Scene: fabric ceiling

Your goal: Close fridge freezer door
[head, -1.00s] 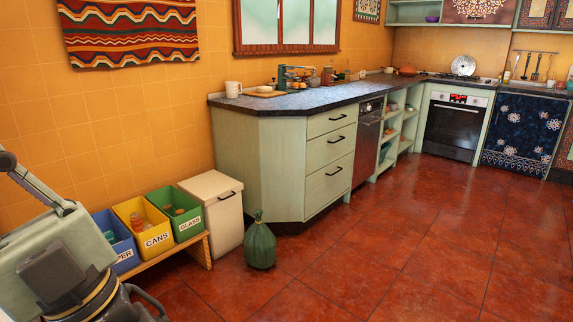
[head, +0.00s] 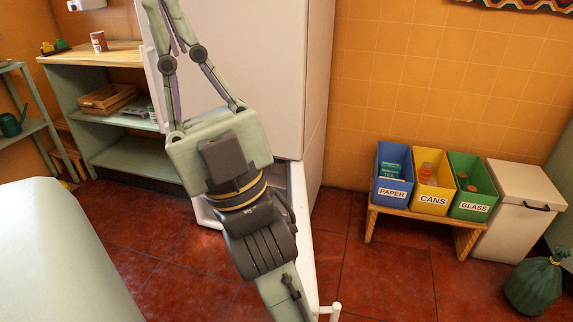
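The white fridge freezer (head: 318,75) stands against the back wall in the head view, with its upper door closed. The lower freezer door (head: 306,235) stands open and reaches out toward me. A white handle (head: 330,311) shows at its near end, by the bottom edge. My arm and wrist hide much of the door and the freezer opening. My gripper (head: 166,12) points up in the picture, in front of the upper door. Its fingers lie close together with nothing seen between them. The very tips are at or beyond the top edge.
Paper, cans and glass bins (head: 433,196) stand on a low wooden bench (head: 408,214) at right, beside a cream bin (head: 520,205) and green bag (head: 535,284). Shelves (head: 130,155) stand left; a pale rounded surface (head: 60,255) fills the lower left. Red floor is clear right of the door.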

